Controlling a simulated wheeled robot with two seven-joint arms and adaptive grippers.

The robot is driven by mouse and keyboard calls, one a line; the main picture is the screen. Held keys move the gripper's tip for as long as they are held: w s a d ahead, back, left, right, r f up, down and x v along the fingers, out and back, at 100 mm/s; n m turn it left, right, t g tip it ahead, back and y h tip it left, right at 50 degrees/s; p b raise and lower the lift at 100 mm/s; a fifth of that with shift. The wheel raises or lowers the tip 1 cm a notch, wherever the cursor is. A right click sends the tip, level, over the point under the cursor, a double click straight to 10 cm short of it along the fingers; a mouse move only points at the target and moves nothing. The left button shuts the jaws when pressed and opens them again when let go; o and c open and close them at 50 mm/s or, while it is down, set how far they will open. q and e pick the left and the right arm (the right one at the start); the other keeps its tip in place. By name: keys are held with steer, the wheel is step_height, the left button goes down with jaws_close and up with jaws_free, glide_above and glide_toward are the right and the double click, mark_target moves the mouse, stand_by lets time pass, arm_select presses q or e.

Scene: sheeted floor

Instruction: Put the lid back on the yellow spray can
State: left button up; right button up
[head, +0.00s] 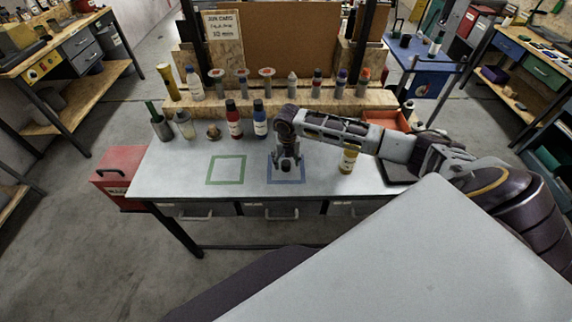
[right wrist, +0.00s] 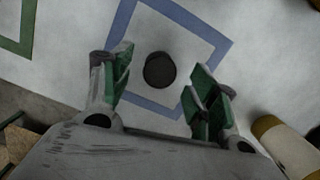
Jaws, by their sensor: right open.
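A dark round lid (right wrist: 160,70) lies on the white tabletop inside the blue taped square (right wrist: 222,45). My right gripper (right wrist: 166,82) is open, pointing down over the square, with its green-padded fingers on either side of the lid and apart from it. In the head view, my right gripper (head: 286,166) hides most of the blue square (head: 287,181), and the lid shows only as a dark spot. The yellow spray can (head: 347,162) stands upright to the right of the square, its top hidden behind my right arm. My left gripper is out of view.
A green taped square (head: 226,183) on the table (head: 180,172) is empty. A red bottle (head: 233,119), a blue bottle (head: 260,118) and jars stand along the back left. A wooden shelf (head: 215,111) with several cans is behind. An orange bin (head: 387,120) is at the back right.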

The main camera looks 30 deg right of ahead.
steer(key=shift+w+f, duration=0.1)
steer(key=shift+f, duration=1.3)
steer(key=shift+c, duration=0.3)
steer(key=c, duration=0.7)
